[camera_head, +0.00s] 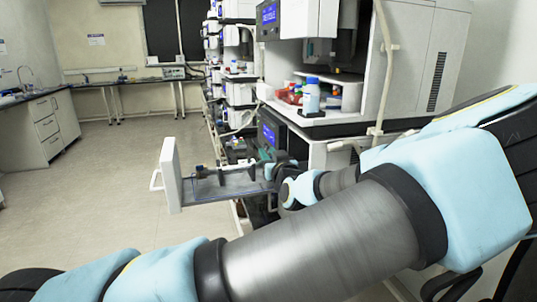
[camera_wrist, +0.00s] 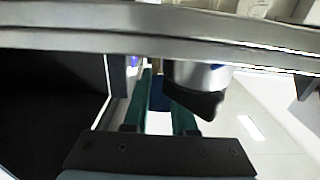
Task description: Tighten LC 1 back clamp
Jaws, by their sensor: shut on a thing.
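An open drawer (camera_head: 215,186) with a white front panel (camera_head: 171,175) sticks out of the instrument stack. A column with fittings (camera_head: 199,170) lies in it. My gripper (camera_head: 270,165) is at the drawer's inner end, beside the stack. In the wrist view my gripper (camera_wrist: 158,82) has green fingers close around a small dark blue piece (camera_wrist: 159,97), which seems to be the clamp part. A silver and black cylindrical part (camera_wrist: 200,88) is just right of the fingers. A grey metal edge (camera_wrist: 130,42) crosses in front and hides the upper fingertip area. I cannot tell which clamp is the back one.
Instrument stacks (camera_head: 290,70) stand behind and right of the drawer. A blue-capped bottle (camera_head: 310,97) and other bottles sit on a ledge above. The floor (camera_head: 100,165) to the left is clear.

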